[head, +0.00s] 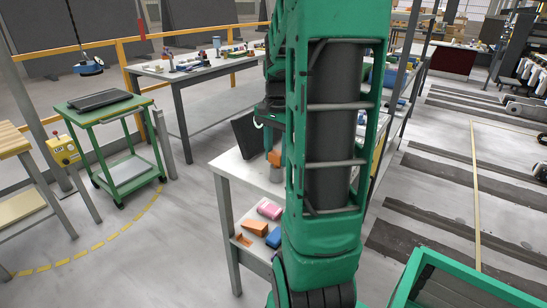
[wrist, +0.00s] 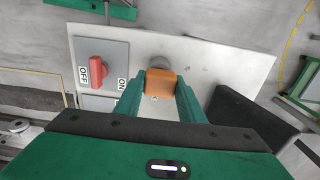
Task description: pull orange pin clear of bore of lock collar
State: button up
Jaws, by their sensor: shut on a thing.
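The orange pin (wrist: 161,86) shows as a blocky orange head between the two green fingers of my gripper (wrist: 160,95) in the wrist view. The gripper is shut on it. A grey round lock collar (wrist: 160,64) shows just beyond the orange head, partly hidden by it. In the head view the orange pin (head: 274,158) is just above the grey collar (head: 277,174) on the white table, with my gripper (head: 273,149) over it. How much of the pin's shank is inside the bore is hidden in both views.
A grey switch panel with a red knob (wrist: 97,73) marked OFF and ON is left of the collar. A dark flat panel (wrist: 245,117) stands at right. The white table (wrist: 225,62) is bare beyond the collar. Coloured blocks (head: 255,229) lie on the lower shelf.

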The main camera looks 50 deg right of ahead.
jog(key=shift+r, duration=2.35)
jog(key=shift+r, duration=3)
